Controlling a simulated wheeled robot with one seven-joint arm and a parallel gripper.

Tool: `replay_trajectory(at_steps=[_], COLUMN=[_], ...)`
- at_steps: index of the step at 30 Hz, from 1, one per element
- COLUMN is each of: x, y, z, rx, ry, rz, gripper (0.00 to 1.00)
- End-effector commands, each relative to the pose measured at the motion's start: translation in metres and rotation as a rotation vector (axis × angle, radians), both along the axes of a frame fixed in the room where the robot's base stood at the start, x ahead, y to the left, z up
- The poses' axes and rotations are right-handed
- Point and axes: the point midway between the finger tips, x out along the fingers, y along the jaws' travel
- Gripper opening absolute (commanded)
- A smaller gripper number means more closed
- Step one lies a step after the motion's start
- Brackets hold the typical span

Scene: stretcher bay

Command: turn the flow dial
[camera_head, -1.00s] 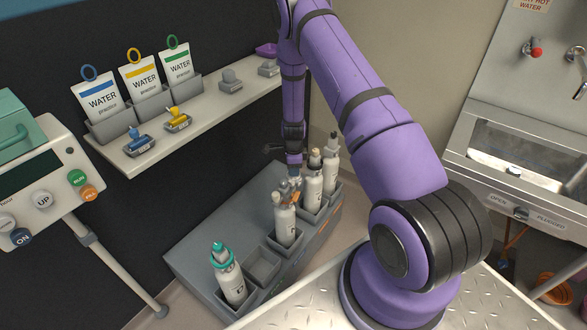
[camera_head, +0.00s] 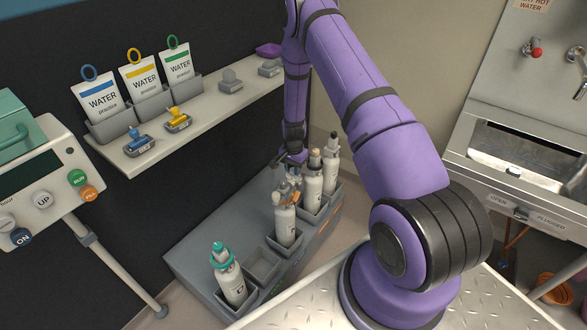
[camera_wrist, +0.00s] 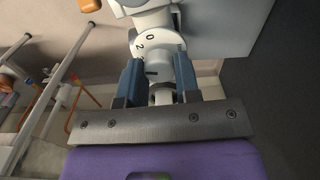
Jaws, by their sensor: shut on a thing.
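In the wrist view the white flow dial (camera_wrist: 158,50), with the figures 0 and 2 on its face, is between the two blue fingertips of my gripper (camera_wrist: 158,78). The gripper is shut on the dial's knob. In the head view my gripper (camera_head: 293,178) is low at the top of a white cylinder (camera_head: 285,225) with a metal regulator (camera_head: 284,194). The cylinder stands upright in a grey rack (camera_head: 205,245). The dial itself is too small and covered to make out in the head view.
Two more white cylinders (camera_head: 313,178) stand close behind, and one with a teal top (camera_head: 231,283) stands in front; an empty rack slot (camera_head: 263,265) lies between. A shelf (camera_head: 205,118) with water pouches is at upper left, a sink (camera_head: 520,150) at right.

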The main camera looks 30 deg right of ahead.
Motion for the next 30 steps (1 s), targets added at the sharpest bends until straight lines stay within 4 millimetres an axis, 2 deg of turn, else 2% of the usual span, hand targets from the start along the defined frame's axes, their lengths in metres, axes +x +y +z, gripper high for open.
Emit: replay_trajectory(at_steps=[30], x=[0.0011], y=[0.0005], z=[0.0004], rx=[0.000], ry=[-0.003], rz=[0.964], gripper=[0.07])
